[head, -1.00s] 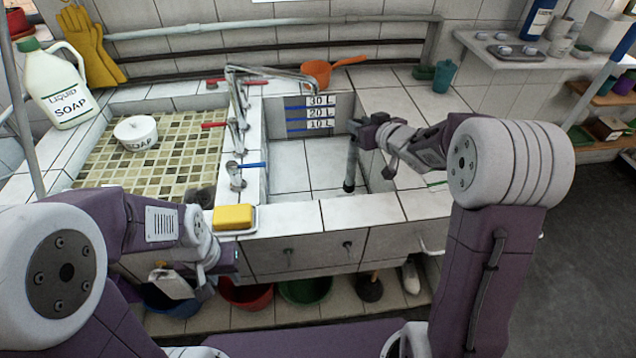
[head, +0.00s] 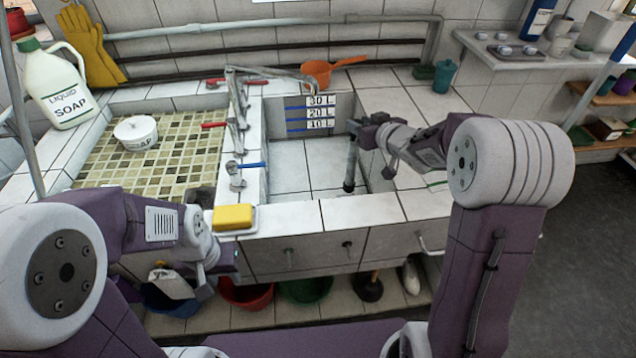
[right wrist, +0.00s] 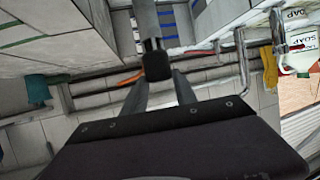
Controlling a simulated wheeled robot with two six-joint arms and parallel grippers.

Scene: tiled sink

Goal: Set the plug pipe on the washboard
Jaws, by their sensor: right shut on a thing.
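The plug pipe (head: 350,165) is a slim grey tube with a dark lower end, upright in the right part of the white-tiled sink basin. My right gripper (head: 355,125) is shut on its upper part. In the right wrist view the pipe (right wrist: 146,22) runs between the two fingers (right wrist: 160,85), with a dark collar near the tips. I cannot tell whether its lower end touches the basin floor. The green-and-beige mosaic surface left of the taps (head: 180,150) looks like the washboard. My left gripper (head: 228,262) is low in front of the counter; its fingers are unclear.
A white soap bowl (head: 136,132) stands on the mosaic. The taps (head: 237,125) rise between mosaic and basin. A yellow sponge (head: 233,216) lies on the front ledge, a soap jug (head: 60,90) stands at left, and an orange pan (head: 318,72) is behind. The mosaic's middle is clear.

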